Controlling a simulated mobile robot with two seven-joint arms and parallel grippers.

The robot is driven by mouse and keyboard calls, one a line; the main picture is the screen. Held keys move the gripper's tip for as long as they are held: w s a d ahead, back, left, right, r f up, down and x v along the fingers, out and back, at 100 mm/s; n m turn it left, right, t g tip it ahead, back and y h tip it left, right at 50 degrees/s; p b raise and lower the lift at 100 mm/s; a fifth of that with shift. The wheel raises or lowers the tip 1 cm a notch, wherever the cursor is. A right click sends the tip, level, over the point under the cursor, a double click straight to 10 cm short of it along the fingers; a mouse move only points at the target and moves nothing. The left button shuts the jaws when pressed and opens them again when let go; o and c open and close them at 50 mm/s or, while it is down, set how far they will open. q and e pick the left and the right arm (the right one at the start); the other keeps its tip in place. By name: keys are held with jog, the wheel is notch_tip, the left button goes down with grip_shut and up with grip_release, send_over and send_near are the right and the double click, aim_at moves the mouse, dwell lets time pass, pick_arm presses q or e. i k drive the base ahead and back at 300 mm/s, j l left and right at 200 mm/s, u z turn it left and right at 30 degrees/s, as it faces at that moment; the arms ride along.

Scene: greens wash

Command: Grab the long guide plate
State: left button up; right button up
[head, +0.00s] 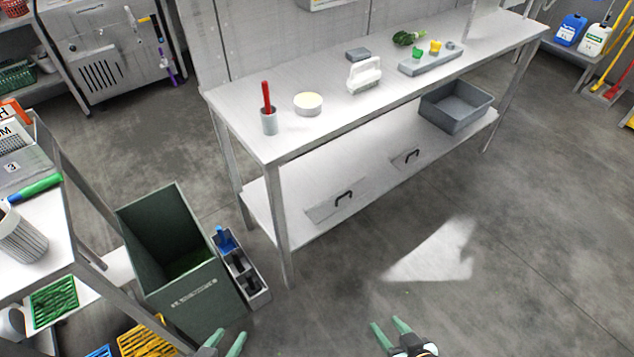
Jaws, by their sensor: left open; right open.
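Two flat pale plates with black handles lie on the lower shelf of the steel table: a nearer one (324,209) on the left and a farther one (398,165) on the right. Their edges blend into the shelf, so I cannot tell which is the long guide plate. My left gripper (227,339) is open and empty at the bottom edge, near the green bin. My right gripper (389,326) is open and empty at the bottom, over the floor. Both are well short of the plates and apart from them.
The steel table (350,125) carries a cup with a red handle, a round tub and a white brush. A grey tub (457,108) sits on its lower shelf. A green bin (160,250) and grey caddy (258,295) stand left. Floor ahead is clear.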

aim_at(325, 205)
jog(key=i+l+u, duration=0.35)
jog(key=l, duration=0.15)
jog(key=l+u, duration=0.65)
jog(key=l, duration=0.55)
